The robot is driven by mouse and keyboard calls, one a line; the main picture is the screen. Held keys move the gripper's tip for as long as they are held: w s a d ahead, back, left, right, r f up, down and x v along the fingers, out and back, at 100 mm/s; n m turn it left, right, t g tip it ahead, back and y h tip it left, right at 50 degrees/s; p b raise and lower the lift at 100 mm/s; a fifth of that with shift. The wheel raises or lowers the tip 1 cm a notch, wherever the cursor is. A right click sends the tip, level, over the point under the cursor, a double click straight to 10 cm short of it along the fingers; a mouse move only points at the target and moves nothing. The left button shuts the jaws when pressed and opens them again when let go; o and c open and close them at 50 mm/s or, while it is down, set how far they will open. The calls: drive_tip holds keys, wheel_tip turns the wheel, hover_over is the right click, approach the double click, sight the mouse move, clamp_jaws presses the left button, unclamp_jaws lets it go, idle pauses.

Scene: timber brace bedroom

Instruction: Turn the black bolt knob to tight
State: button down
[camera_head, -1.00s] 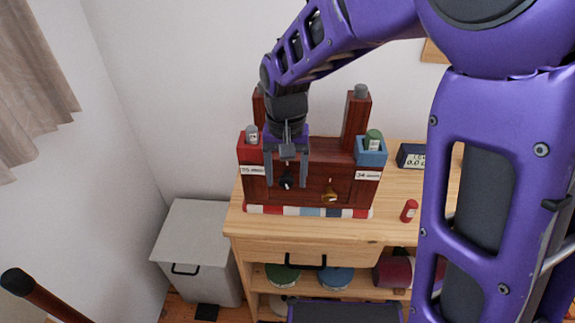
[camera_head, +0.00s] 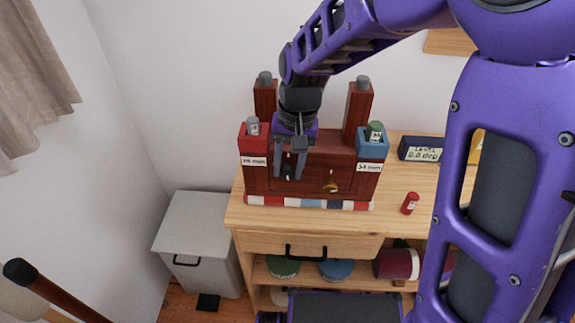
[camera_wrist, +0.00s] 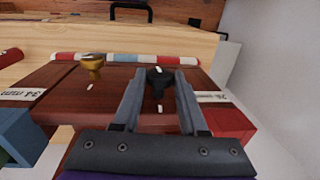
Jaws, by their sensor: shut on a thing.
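The black bolt knob (camera_head: 287,169) is on the left part of the front of a dark red wooden block (camera_head: 312,180) on the desk. It also shows in the wrist view (camera_wrist: 157,80), with a white mark just beyond it and another on the wood below it. My gripper (camera_head: 289,176) reaches down in front of the block. In the wrist view, my gripper's fingers (camera_wrist: 158,82) stand on either side of the black knob, shut on it. The fingers partly hide the knob in the head view. A brass knob (camera_head: 330,184) sits to its right, clear of the gripper; it shows in the wrist view too (camera_wrist: 93,65).
A red box (camera_head: 254,145) and a blue box (camera_head: 373,146) flank the block, with labels below. Two posts (camera_head: 358,112) rise behind. A level display (camera_head: 421,149) and a red cylinder (camera_head: 410,203) are at right. A striped strip (camera_head: 308,203) runs along the block's base.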

drive_tip(key=shift+d+y+b, duration=0.15)
drive_tip(key=shift+y+b, duration=0.25)
drive_tip(key=shift+y, duration=0.6)
drive_tip(key=shift+c, duration=2.4)
unclamp_jaws()
drive_tip(key=p+v, duration=0.3)
drive_tip(key=v, duration=1.4)
drive_tip(key=shift+r, duration=0.25)
drive_tip(key=shift+d, duration=0.1)
